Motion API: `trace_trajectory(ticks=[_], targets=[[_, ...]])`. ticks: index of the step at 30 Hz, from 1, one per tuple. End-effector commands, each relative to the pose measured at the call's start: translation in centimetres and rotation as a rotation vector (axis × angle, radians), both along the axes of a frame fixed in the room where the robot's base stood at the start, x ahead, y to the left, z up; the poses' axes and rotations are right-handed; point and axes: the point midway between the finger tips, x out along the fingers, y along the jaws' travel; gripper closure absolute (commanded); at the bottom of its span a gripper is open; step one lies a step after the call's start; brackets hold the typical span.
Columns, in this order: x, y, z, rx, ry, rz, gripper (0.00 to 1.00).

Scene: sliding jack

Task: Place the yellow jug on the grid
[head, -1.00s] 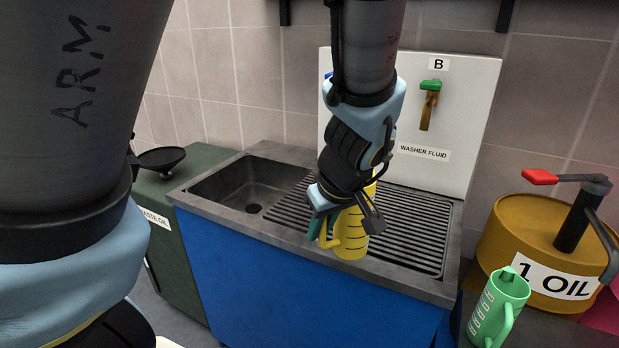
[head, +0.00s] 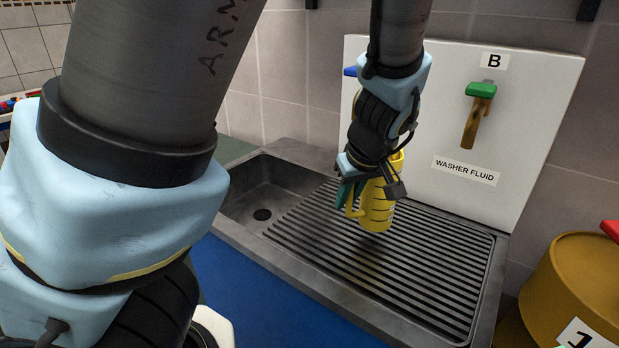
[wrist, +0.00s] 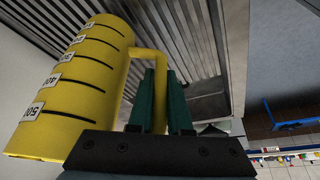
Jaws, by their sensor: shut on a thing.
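The yellow jug (head: 378,207) hangs upright from my gripper (head: 354,196) in the head view. Its handle is between my two green fingers, which are shut on it. In the wrist view the yellow jug (wrist: 78,85) fills the left side, with dark marks and number labels, and my gripper (wrist: 164,98) grips the handle. The grid (head: 400,277) is the ridged drain surface of the sink top. The jug appears to be above the back middle of the grid; the exact gap under it is hard to tell.
A sink basin (head: 250,200) lies left of the grid. Behind stands a white panel (head: 535,130) with a green-handled tap (head: 477,112) and a "WASHER FLUID" label. A yellow drum (head: 575,285) is at the right. The front and right of the grid are clear.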

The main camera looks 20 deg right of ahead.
Motion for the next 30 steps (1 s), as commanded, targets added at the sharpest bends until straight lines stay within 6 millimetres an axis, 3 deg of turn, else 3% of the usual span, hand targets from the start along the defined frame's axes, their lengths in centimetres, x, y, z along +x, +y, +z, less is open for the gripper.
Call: trace_trajectory(ticks=[12,18,24,30], targets=[[7.8,0.9,0.1,0.0,-0.001,0.006,1.0],[10.7,1.2,0.1,-0.001,0.0,0.004,1.0],[11.7,1.2,-0.2,0.001,0.0,-0.001,1.0],[11.7,1.3,-2.8,0.004,0.001,0.002,1.0]])
